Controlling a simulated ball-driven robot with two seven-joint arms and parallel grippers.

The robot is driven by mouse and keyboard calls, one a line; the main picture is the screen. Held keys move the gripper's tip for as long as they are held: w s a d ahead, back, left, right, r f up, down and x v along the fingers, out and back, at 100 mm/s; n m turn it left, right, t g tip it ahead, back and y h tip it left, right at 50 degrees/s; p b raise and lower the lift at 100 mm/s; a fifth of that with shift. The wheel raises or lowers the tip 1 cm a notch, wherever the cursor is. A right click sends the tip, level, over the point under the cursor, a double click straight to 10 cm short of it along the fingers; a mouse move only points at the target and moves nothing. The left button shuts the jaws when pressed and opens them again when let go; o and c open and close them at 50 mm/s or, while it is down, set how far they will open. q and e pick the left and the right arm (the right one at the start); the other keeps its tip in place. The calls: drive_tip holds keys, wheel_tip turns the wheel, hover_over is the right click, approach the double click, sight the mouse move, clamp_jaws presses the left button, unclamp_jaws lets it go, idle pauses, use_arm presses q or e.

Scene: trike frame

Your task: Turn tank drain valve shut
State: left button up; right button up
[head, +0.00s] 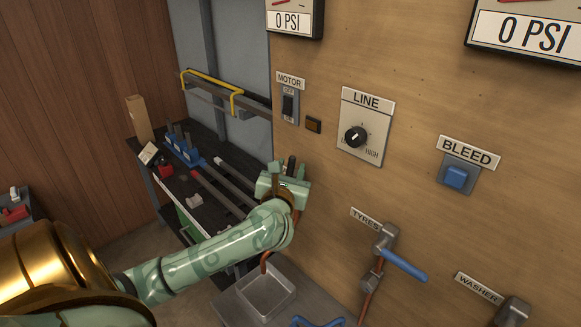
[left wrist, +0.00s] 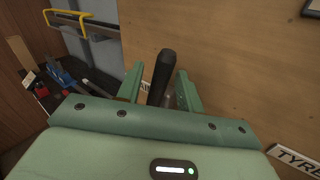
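My left gripper (head: 288,171) is up at the wooden panel, left of the TYRES label. In the left wrist view its two green fingers (left wrist: 160,88) stand apart, one on each side of an upright black handle (left wrist: 167,72). A gap shows beside the handle, so the fingers do not look closed on it. This handle appears to be the drain valve's lever; its label is mostly hidden behind the left finger. The valve body is mostly hidden by my gripper. A copper pipe end (head: 265,262) shows below my wrist, above a metal tray (head: 266,310). My right gripper is not in view.
The TYRES valve with a blue lever (head: 403,266) is to the right, with the WASHER valve (head: 512,312) beyond. Above are the MOTOR switch (head: 288,106), LINE knob (head: 355,137) and BLEED button (head: 456,177). A cluttered dark bench (head: 190,185) stands at left.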

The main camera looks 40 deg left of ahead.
use_arm(q)
drive_tip(key=shift+w+a, duration=0.15)
drive_tip(key=shift+w, duration=0.15)
clamp_jaws()
